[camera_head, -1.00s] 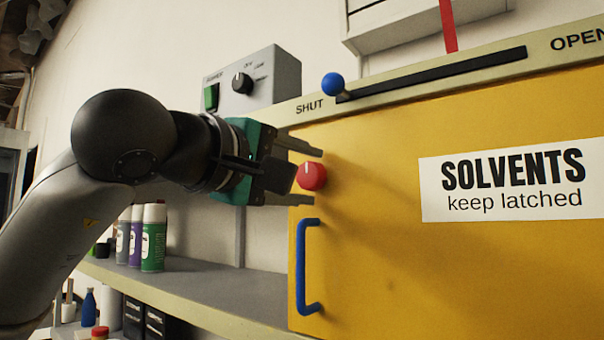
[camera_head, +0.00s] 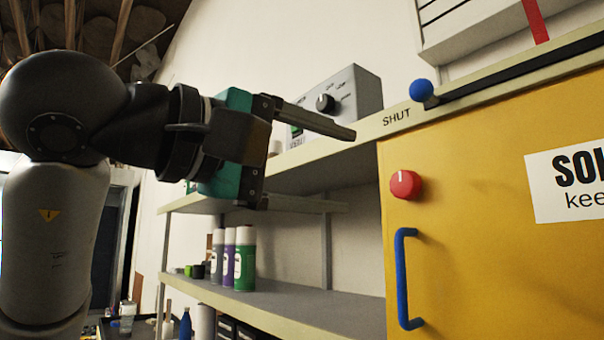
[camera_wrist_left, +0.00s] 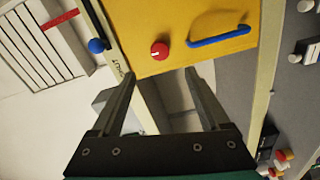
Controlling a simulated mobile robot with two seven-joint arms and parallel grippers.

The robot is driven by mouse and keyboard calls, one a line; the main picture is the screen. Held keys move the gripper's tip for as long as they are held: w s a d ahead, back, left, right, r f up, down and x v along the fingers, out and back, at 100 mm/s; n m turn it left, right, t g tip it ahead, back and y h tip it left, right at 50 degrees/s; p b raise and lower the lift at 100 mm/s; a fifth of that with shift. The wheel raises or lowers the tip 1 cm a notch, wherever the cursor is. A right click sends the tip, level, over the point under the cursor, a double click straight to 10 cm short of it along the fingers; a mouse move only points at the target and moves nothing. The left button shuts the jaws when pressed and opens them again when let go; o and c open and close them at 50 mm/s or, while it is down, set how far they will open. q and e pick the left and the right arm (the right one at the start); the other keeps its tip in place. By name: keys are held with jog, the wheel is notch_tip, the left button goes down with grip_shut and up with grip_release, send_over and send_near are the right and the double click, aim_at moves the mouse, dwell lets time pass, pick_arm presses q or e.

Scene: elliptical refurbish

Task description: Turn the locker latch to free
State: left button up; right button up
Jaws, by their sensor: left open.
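The locker latch is a round red knob (camera_head: 406,184) with a white line, on the yellow locker door (camera_head: 480,260) above the blue handle (camera_head: 402,280). In the head view the white line points roughly up. My left gripper (camera_head: 348,170) is open and empty, to the left of the knob and apart from it. In the left wrist view the knob (camera_wrist_left: 160,50) lies just beyond the open fingertips (camera_wrist_left: 160,74), about midway between them. My right gripper is not in view.
A blue ball knob (camera_head: 421,90) sits at the SHUT end of a dark slot above the door. A grey control box (camera_head: 345,95) stands behind my gripper. Spray cans (camera_head: 244,260) stand on the shelf below. A white label is on the door.

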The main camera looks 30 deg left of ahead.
pick_arm(q)
jog(key=v, duration=0.3)
jog(key=shift+s+a, duration=0.1)
jog(key=shift+s, duration=0.2)
dwell(0.3)
